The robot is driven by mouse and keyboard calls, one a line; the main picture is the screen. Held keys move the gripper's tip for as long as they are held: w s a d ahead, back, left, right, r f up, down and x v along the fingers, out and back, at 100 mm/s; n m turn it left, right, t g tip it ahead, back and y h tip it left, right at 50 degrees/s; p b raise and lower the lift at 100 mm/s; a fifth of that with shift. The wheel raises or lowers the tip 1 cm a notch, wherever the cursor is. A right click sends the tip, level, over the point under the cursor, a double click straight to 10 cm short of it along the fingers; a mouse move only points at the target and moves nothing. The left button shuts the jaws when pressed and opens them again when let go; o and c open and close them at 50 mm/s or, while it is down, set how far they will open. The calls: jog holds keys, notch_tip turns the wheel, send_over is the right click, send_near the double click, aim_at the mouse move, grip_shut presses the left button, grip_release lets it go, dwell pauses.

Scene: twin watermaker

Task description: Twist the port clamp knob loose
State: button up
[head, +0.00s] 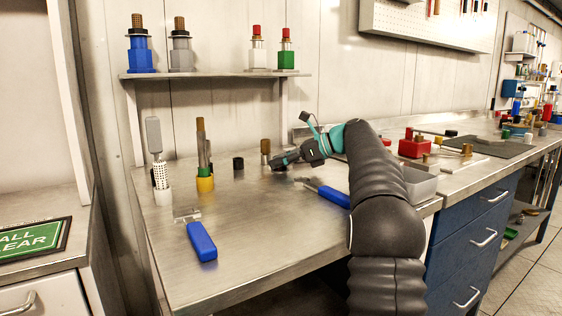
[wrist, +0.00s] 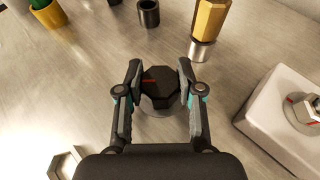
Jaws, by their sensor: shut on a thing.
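The knob (wrist: 160,86) is black and faceted with a red mark on its top, and it sits on a round grey base on the metal bench. In the wrist view my gripper (wrist: 160,76) has one finger on each side of it and is shut on it. In the head view my gripper (head: 281,162) is low over the middle of the bench; the knob is too small and covered there to make out. A second knob with a red mark (wrist: 305,108) sits on a white block (wrist: 275,112) to the right.
A brass-topped post (wrist: 209,22) and a black cylinder (wrist: 148,13) stand just beyond the gripper. A yellow cup (head: 205,184) is to the left. A hex ring (wrist: 63,164) lies near the gripper. A blue-handled tool (head: 202,241) lies at the front, where the bench is mostly clear.

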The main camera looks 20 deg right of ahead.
dwell(0.4)
jog(key=o, duration=1.2)
jog(key=shift+c, duration=0.2)
jog(key=shift+d, duration=0.1)
jog(key=v, duration=1.2)
